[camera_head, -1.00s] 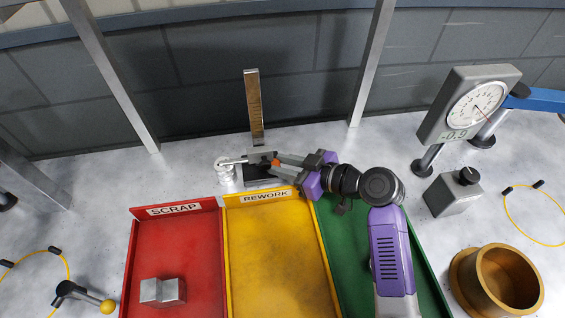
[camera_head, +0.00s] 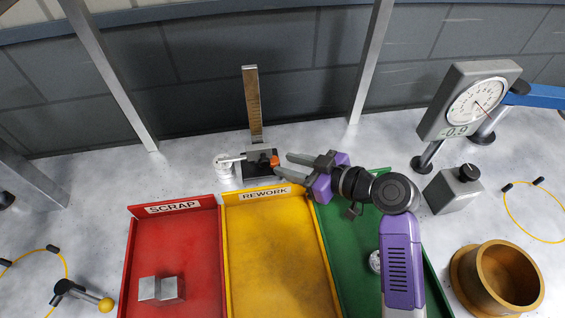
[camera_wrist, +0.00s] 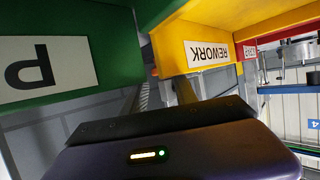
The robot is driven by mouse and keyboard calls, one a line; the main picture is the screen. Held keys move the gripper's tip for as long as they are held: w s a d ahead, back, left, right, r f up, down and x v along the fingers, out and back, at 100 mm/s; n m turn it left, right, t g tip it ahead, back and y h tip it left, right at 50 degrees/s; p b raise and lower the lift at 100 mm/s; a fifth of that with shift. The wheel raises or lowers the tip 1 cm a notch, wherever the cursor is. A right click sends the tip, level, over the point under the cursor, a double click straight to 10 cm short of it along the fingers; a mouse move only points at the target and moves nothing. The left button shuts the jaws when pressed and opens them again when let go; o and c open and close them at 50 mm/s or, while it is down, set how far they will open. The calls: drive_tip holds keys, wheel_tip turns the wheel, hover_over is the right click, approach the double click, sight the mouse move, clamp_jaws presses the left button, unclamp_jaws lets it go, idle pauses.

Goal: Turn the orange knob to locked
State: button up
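The orange knob (camera_head: 275,161) sits on the right side of the height gauge's slider, low on the upright ruled column (camera_head: 254,105). The gauge's dark base (camera_head: 262,170) stands behind the yellow rework tray. My gripper (camera_head: 282,168) is open, its two grey fingers pointing left at the knob. The fingertips are just right of the knob, with a small gap and nothing between them. The knob's locked or unlocked marking is too small to read. The wrist view shows neither the knob nor the fingertips clearly.
Red scrap tray (camera_head: 172,240), yellow rework tray (camera_head: 275,250) and green tray (camera_head: 335,250) lie in front. A metal block (camera_head: 162,289) is in the red tray. A dial gauge (camera_head: 475,100), a grey box with black knob (camera_head: 455,190) and a brass bowl (camera_head: 497,280) stand right.

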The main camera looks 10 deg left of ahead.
drive_tip(key=v, duration=0.4)
drive_tip(key=shift+s+d+b, duration=0.1)
drive_tip(key=shift+d+b, duration=0.1)
drive_tip(key=shift+b, duration=0.1)
drive_tip(key=shift+d+r, duration=0.15)
drive_tip(key=shift+r, duration=0.05)
